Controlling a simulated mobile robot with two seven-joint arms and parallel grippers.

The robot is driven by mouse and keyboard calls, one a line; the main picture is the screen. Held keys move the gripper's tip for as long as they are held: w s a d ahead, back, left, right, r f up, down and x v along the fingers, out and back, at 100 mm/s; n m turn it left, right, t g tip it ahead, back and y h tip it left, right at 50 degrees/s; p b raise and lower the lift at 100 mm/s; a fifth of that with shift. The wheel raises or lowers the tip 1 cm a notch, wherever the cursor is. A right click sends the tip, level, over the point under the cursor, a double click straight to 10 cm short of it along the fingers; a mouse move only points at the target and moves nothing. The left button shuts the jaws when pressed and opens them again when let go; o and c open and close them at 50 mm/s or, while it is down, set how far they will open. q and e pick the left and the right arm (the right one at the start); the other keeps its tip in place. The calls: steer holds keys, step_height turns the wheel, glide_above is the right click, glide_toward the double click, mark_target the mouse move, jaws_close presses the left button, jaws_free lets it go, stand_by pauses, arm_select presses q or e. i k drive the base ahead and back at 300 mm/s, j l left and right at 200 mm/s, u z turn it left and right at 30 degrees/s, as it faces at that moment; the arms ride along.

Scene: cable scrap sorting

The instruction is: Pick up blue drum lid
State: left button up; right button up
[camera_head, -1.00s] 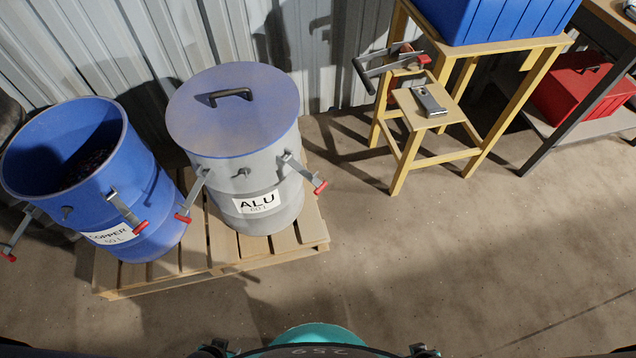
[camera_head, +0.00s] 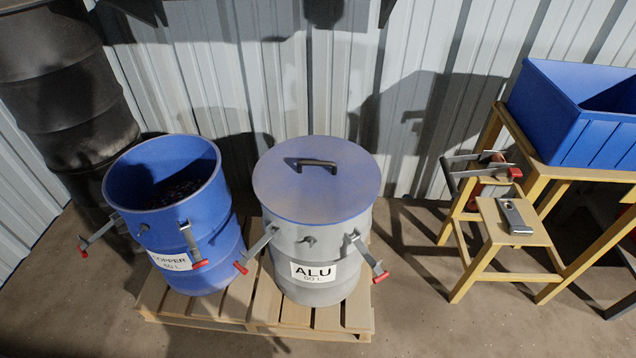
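A round blue lid (camera_head: 316,192) with a dark bar handle (camera_head: 314,163) lies flat on top of the grey drum labelled ALU (camera_head: 312,274). The blue drum labelled COPPER (camera_head: 205,250) stands just left of it, open at the top, with dark scrap inside. Clamp levers with red tips hang out from the sides of both drums. Neither of my grippers shows in the head view, so their state is hidden.
Both drums stand on a wooden pallet (camera_head: 251,312). A black drum (camera_head: 64,110) stands at the left. A wooden step stool (camera_head: 490,226) holds a small grey device (camera_head: 514,216), and a blue crate (camera_head: 585,145) sits on a stand at the right. The corrugated wall (camera_head: 345,75) is close behind.

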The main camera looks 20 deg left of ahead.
mark_target(309, 180)
steer(key=z, duration=3.25)
steer(key=u, duration=3.9)
steer(key=i+l+u, duration=0.15)
steer(key=i+l, duration=0.45)
